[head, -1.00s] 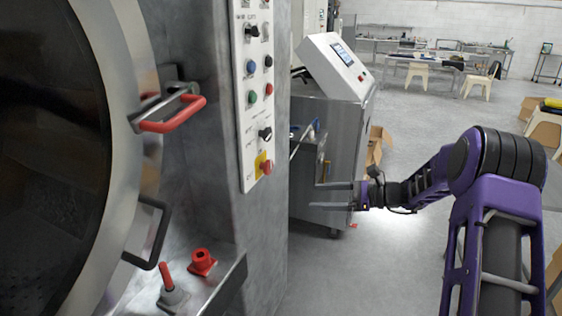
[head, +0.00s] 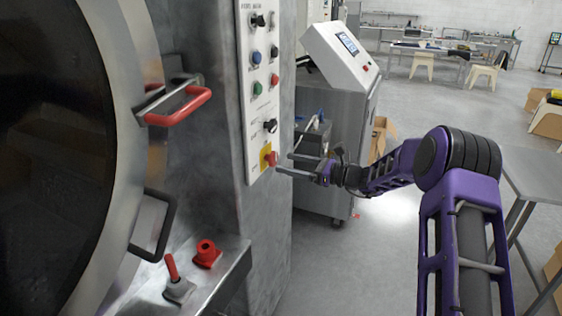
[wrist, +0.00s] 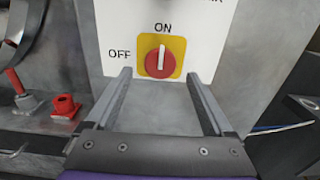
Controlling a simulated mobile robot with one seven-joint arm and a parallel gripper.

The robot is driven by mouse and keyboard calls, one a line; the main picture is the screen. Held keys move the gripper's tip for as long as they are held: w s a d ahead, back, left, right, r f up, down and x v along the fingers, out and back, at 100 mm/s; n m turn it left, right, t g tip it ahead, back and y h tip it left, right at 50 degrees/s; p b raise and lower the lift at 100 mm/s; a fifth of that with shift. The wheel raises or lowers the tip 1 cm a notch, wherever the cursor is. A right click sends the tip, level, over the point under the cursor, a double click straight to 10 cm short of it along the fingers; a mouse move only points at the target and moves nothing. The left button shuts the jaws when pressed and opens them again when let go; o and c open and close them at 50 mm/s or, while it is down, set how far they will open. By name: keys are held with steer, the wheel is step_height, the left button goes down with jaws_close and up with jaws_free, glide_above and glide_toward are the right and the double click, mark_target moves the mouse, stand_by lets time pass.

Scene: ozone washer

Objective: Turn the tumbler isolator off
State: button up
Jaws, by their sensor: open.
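The tumbler isolator (wrist: 160,63) is a red rotary knob on a yellow square plate. In the wrist view its white pointer stands nearly upright, toward the ON label above; OFF is printed to its left. It also shows in the head view (head: 270,159), low on the white control panel. My gripper (head: 283,163) is open, its two fingers pointing at the knob from the right. In the wrist view the fingers (wrist: 159,77) lie below and to either side of the plate, with nothing between them. In the head view the fingertips appear close to the knob; contact cannot be told.
The white panel (head: 257,100) carries several other knobs and buttons above the isolator. The large round door (head: 60,150) has a red handle (head: 180,106). A red-handled lever (head: 176,278) and red fitting (head: 207,254) sit below. A metal cabinet (head: 350,110) stands behind my gripper.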

mark_target(275, 160)
steer(key=shift+x, duration=1.6)
steer(key=c, duration=1.3)
steer(key=shift+c, duration=0.2)
